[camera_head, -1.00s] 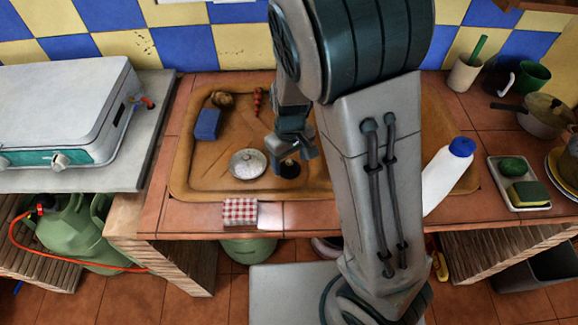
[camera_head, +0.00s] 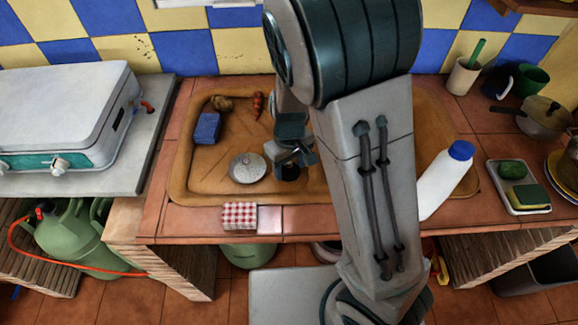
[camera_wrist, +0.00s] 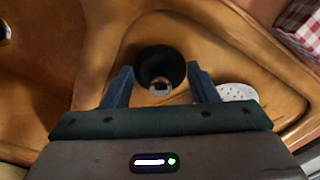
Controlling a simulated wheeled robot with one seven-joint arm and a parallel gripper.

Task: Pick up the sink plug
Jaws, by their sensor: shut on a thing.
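The sink plug is a round black piece (camera_wrist: 158,62) between the two blue fingers of my gripper (camera_wrist: 161,88) in the wrist view. A small pale part shows at its near edge. In the head view the dark plug (camera_head: 289,172) is just below my gripper (camera_head: 294,155), over the brown sink basin (camera_head: 215,178). My gripper is shut on the plug. I cannot tell whether the plug is clear of the basin floor. A round pale metal disc (camera_head: 247,168) with holes lies just left of it.
A blue block (camera_head: 207,127), a brown lump (camera_head: 222,103) and a red item (camera_head: 257,105) lie in the basin. A checked cloth (camera_head: 239,217) is at the counter's front edge. A white bottle (camera_head: 440,185) and a sponge tray (camera_head: 509,173) stand to the right.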

